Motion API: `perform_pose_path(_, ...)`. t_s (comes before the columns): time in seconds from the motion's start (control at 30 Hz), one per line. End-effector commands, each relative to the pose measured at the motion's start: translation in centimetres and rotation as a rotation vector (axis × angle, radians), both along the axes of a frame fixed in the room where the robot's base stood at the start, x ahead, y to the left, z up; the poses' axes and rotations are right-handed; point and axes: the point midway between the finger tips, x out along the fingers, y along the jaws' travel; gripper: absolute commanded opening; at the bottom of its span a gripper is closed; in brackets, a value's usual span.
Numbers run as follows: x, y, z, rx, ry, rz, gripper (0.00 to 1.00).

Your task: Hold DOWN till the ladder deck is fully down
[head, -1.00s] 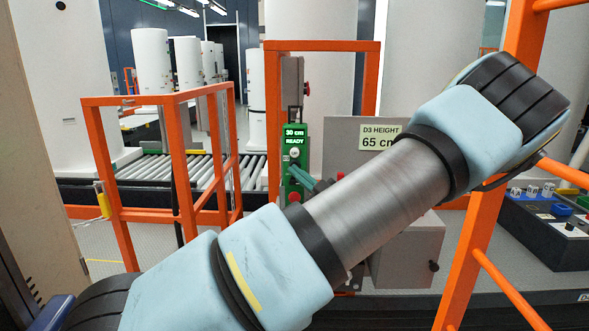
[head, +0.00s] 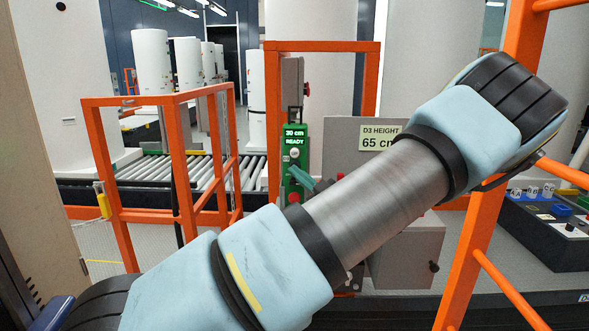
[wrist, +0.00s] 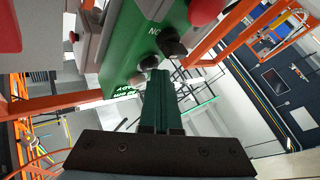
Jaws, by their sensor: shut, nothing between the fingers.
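The green control box (head: 296,142) stands upright at the middle of the head view, and its display (head: 294,137) reads "30 cm READY". A pale button (head: 294,153) sits below the display. In the wrist view the box (wrist: 135,35) carries a pale button (wrist: 148,62), a dark button (wrist: 171,46) and a red button (wrist: 204,10), with lettering partly hidden. My gripper (wrist: 160,75) is shut and empty, its teal tips close to the pale and dark buttons. I cannot tell whether they touch either. I cannot tell which platform is the ladder deck.
Orange railings (head: 175,150) stand at the left, with a roller conveyor (head: 215,172) behind. A sign (head: 379,137) reads "D3 HEIGHT 65 cm", partly hidden by my arm. An orange ladder frame (head: 480,215) and a dark button console (head: 555,225) are at the right.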

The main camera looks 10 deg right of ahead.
Motion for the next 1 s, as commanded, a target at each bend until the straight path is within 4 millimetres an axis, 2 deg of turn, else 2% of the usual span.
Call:
perform_pose_path(0.67,0.0,0.0,0.0,0.0,0.0,0.0,0.0)
perform_pose_path(1.0,-1.5,0.3,0.0,0.0,0.0,0.0,0.0)
